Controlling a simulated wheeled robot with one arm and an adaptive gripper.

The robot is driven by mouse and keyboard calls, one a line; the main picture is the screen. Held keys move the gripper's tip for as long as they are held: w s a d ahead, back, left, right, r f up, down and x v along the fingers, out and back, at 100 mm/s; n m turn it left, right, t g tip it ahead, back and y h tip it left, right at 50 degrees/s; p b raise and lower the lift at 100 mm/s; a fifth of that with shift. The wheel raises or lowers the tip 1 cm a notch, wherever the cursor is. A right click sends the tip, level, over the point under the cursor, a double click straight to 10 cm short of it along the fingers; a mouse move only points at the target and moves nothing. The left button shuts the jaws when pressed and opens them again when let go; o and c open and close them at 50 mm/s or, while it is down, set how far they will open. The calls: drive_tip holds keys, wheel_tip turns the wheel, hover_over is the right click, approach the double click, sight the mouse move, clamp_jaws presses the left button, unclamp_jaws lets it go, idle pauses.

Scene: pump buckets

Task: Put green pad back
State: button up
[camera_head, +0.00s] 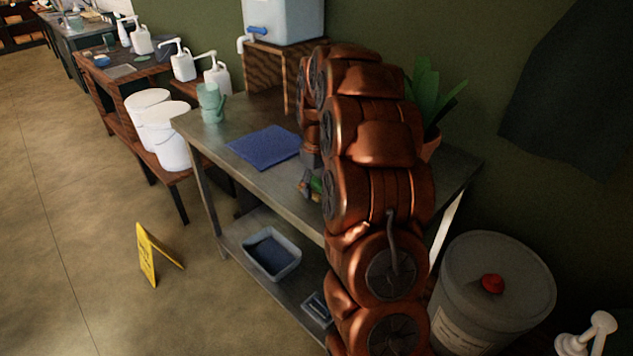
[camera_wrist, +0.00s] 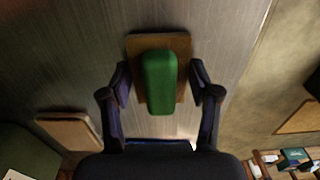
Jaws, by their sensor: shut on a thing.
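The green pad (camera_wrist: 160,84) shows in the wrist view between the two dark fingers of my gripper (camera_wrist: 163,90). A flat tan block (camera_wrist: 135,42) shows behind the pad, and its sides lie close to the fingertips. My gripper is shut with the pad in its jaws; the exact contact is hard to see. In the head view a small green patch of the pad (camera_head: 316,185) shows beside my copper arm, above the metal table (camera_head: 215,146). My arm hides most of the gripper there.
A blue cloth (camera_head: 265,147) and a green pitcher (camera_head: 212,102) are on the table. A water container (camera_head: 283,22) stands on a wooden stand behind. A grey bin (camera_head: 272,258) sits on the lower shelf. A lidded bucket (camera_head: 490,300) stands at right, a yellow floor sign (camera_head: 147,256) at left.

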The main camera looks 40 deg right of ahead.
sight(316, 180)
drive_tip(key=shift+f, duration=0.2)
drive_tip(key=o, duration=1.1)
drive_tip(key=shift+r, duration=0.1)
wheel_tip(316, 180, up, 12)
drive_tip(key=shift+r+b, duration=0.15)
drive_tip(key=shift+b, duration=1.05)
